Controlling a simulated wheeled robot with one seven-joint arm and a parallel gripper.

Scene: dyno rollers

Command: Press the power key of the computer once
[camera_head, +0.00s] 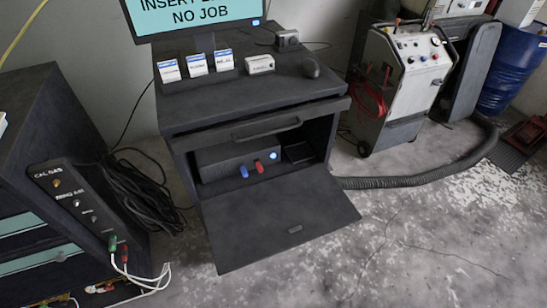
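The computer (218,160) is a dark box inside the open compartment of the dark cabinet (180,115). A small lit blue-white round key (273,155) shows on its front, near the right end; I cannot read any mark on it. A blue stick (243,171) and a red stick (259,166) jut from the front just left of the lit key. The monitor (196,18) above is on and reads "NO JOB", with its top cut off by the frame. It has a small blue light at its lower right. My gripper is not in view.
The cabinet's front flap (280,222) is folded down before the compartment. Small boxes (197,64) stand on the cabinet top. A "CAL GAS" panel (75,200) with cables is at left. A hose (420,180) runs right across the floor. Floor at front right is clear.

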